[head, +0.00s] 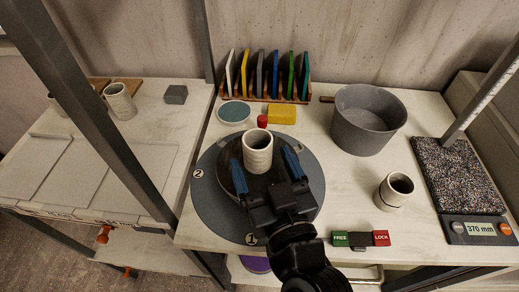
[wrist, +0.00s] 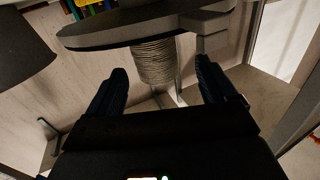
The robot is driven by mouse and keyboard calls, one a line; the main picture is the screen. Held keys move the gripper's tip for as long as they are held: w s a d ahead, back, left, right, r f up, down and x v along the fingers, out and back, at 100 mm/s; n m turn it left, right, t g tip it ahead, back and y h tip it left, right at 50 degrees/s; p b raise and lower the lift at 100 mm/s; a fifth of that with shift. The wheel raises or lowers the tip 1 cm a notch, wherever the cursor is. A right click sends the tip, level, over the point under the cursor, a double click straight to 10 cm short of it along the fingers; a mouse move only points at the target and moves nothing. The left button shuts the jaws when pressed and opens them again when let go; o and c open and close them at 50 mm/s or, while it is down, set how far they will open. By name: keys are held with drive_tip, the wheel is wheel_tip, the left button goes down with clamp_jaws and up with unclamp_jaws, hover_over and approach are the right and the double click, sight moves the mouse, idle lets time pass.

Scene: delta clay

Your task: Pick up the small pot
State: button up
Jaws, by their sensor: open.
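A small cream ribbed pot (head: 257,156) stands upright on the dark round turntable (head: 233,178) in the head view. My gripper (head: 262,160) is open, with one blue finger on each side of this pot near the fingertips. In the wrist view the picture is inverted: the ribbed pot (wrist: 155,62) appears below the disc, between the tips of my gripper (wrist: 160,72). Gaps show on both sides, and nothing is held. A similar pot (head: 392,193) stands at the right of the table, and another (head: 119,101) on the left bench.
A large grey tub (head: 367,121) stands at the back right. A red cylinder (head: 262,121) and yellow block (head: 282,114) are behind the pot. The FREE/LOCK block (head: 360,239) lies at the front. Metal posts (head: 95,110) rise at the left.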

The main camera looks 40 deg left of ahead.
sight(254, 137)
drive_tip(key=p+x, duration=0.2)
drive_tip(key=x, duration=0.4)
drive_tip(key=shift+w+a, duration=0.15)
drive_tip(key=shift+w, duration=0.25)
drive_tip(key=c, duration=1.1)
